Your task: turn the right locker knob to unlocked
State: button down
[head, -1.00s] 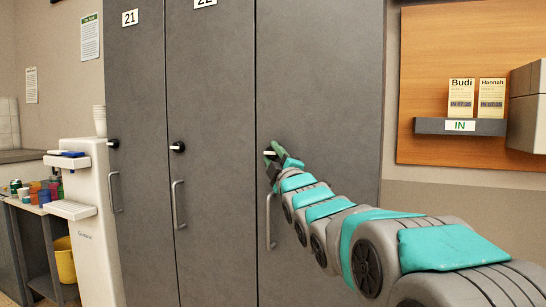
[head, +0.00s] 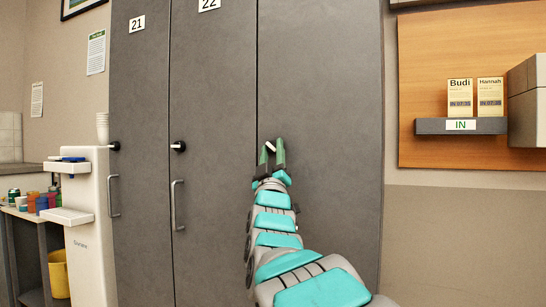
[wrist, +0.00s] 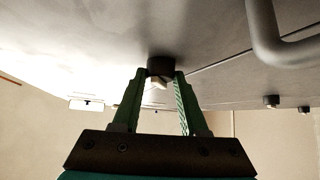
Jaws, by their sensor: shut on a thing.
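The right locker (head: 320,90) is the rightmost of three grey doors. Its knob (wrist: 160,66) has a black base and a pale pointer, seen between my fingertips in the wrist view. In the head view only the white pointer (head: 270,146) shows, tilted, with the base hidden by my fingers. My gripper (head: 273,150) reaches up to it from below, its green fingers on either side. It also shows in the wrist view (wrist: 160,77), shut on the knob close to the door.
The right locker's handle (wrist: 264,30) shows in the wrist view; my arm hides it in the head view. Two other lockers, 21 (head: 138,70) and 22 (head: 210,80), have black knobs and bar handles. A shelf (head: 430,126) with two cards is at right, a white dispenser (head: 88,240) at left.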

jog(key=m+h+p, duration=0.1)
jog(key=m+h, duration=0.3)
jog(key=m, duration=0.1)
jog(key=m+g+h+p, duration=0.1)
jog(key=m+h, duration=0.3)
jog(key=h, duration=0.1)
jog(key=a+m+g+h+p, duration=0.1)
jog(key=m+h, duration=0.3)
jog(key=m, duration=0.1)
jog(key=shift+w+f+m+h, duration=0.1)
jog(key=shift+w+m+h, duration=0.1)
jog(key=shift+m+h, duration=0.1)
jog(key=shift+m+g+h+p, duration=0.5)
jog(key=shift+m+g+h, duration=0.85)
jog(key=shift+m, duration=0.65)
jog(key=shift+m+g+h+p, duration=0.45)
jog(key=shift+m+g+h, duration=0.85)
jog(key=shift+m, duration=0.7)
jog(key=shift+h, duration=0.25)
jog(key=shift+c, duration=2.2)
grip_release()
jog(key=shift+s, duration=0.1)
jog(key=v, duration=0.7)
jog(key=shift+s+a+f+b, duration=0.15)
jog(key=shift+a+b, duration=0.1)
jog(key=shift+b, duration=0.1)
